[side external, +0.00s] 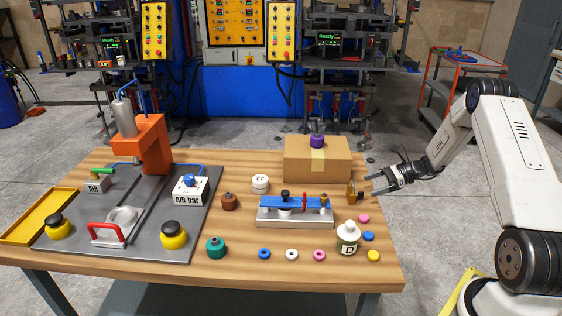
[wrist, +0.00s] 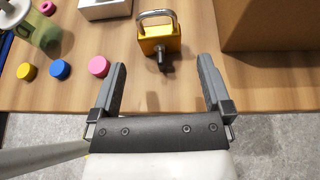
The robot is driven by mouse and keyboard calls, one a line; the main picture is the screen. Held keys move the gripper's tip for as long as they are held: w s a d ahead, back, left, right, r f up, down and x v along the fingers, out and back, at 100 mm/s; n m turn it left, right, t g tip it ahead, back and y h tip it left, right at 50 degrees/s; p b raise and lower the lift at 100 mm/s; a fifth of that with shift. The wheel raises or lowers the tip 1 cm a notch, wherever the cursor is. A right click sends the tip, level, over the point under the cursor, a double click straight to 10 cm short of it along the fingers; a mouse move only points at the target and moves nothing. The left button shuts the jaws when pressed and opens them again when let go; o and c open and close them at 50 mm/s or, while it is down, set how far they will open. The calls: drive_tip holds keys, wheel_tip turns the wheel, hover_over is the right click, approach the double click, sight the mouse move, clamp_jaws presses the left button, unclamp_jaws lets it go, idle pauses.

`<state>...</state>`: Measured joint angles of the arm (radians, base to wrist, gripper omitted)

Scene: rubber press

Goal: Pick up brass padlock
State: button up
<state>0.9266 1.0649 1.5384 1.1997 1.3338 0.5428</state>
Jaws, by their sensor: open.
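The brass padlock (wrist: 160,44) is on the wooden table near its edge, with a silver shackle and a dark stem on the side facing my gripper. In the side external view the padlock (side external: 351,193) is in front of the cardboard box's right end. My gripper (wrist: 160,76) is open and empty in the wrist view. The padlock lies just beyond the fingertips, roughly centred between them. In the side external view my gripper (side external: 369,184) reaches in from the right at the table's right edge, its tips close to the padlock. I cannot tell their exact height.
A cardboard box (side external: 318,165) with a purple item on top stands behind the padlock. A white-blue fixture (side external: 294,212) is to the left.

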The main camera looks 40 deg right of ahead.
sight(352, 190)
drive_tip(key=shift+x, duration=1.05)
drive_tip(key=shift+a, duration=0.15)
drive_tip(key=shift+x, duration=2.55)
drive_tip(key=shift+c, duration=0.2)
clamp_jaws()
